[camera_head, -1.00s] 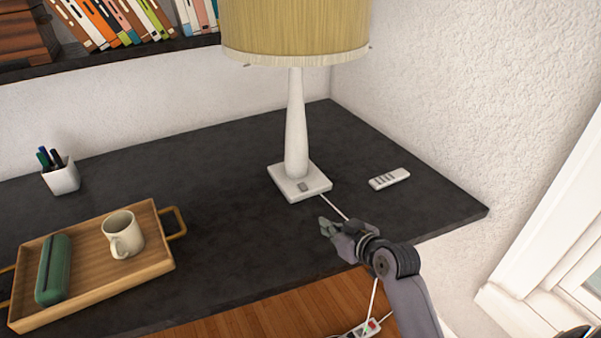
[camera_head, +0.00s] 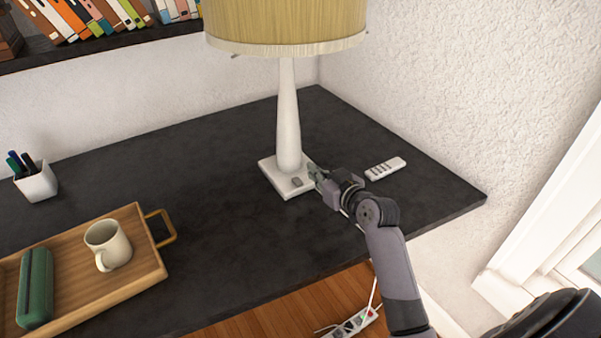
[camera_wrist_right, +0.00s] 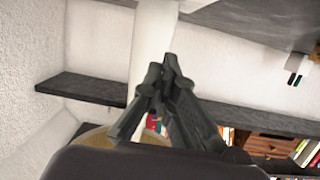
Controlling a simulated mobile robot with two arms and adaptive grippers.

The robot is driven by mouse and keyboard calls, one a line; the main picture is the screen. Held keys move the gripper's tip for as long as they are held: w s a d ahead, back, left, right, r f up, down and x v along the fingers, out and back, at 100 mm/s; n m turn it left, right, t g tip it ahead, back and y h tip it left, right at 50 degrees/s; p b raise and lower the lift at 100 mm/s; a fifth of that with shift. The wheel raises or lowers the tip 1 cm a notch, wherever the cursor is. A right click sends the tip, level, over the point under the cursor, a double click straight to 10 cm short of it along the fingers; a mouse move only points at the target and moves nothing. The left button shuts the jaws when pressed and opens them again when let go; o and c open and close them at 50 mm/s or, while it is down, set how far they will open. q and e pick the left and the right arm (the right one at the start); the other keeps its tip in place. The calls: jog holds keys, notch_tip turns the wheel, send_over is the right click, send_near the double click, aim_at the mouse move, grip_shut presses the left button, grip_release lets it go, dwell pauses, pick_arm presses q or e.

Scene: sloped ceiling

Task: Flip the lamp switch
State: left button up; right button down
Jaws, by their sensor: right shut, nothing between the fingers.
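The lamp (camera_head: 288,120) stands upright on the dark desk, with a white stem, a square white base and a yellowish shade (camera_head: 285,25). Its small grey switch (camera_head: 297,182) sits on the front part of the base. My right gripper (camera_head: 314,172) is shut and empty, at the right edge of the lamp base, just right of the switch. I cannot tell whether it touches the base. In the right wrist view its closed fingers (camera_wrist_right: 166,85) are in front of the white lamp stem (camera_wrist_right: 154,40). My left gripper is not in view.
A white remote (camera_head: 385,168) lies right of my right gripper. A wooden tray (camera_head: 150,270) with a mug (camera_head: 108,245) and a green case (camera_head: 35,287) is at the left. A pen cup (camera_head: 37,182) stands behind it. A power strip (camera_head: 355,323) lies below the desk edge.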

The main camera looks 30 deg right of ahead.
jog(key=x, duration=0.8)
notch_tip(320, 180, down, 3)
jog(key=shift+s+r, duration=0.1)
jog(key=shift+s, duration=0.05)
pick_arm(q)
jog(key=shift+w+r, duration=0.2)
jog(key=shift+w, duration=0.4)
pick_arm(e)
jog(key=shift+f, duration=0.65)
jog(key=p, duration=0.2)
jog(key=shift+r+g+p, duration=0.2)
jog(key=shift+g+p, duration=0.2)
jog(key=shift+f+b, duration=0.35)
jog(key=shift+f, duration=0.05)
jog(key=r+p, duration=0.2)
jog(key=w+r+p, duration=0.1)
jog(key=r, duration=0.1)
jog(key=shift+a+r+p, duration=0.1)
jog(key=shift+r+p, duration=0.15)
jog(key=shift+p, duration=0.15)
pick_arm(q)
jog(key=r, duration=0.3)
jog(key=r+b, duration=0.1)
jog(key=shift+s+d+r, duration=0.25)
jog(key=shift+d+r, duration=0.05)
pick_arm(e)
jog(key=v, duration=1)
jog(key=shift+r, duration=0.25)
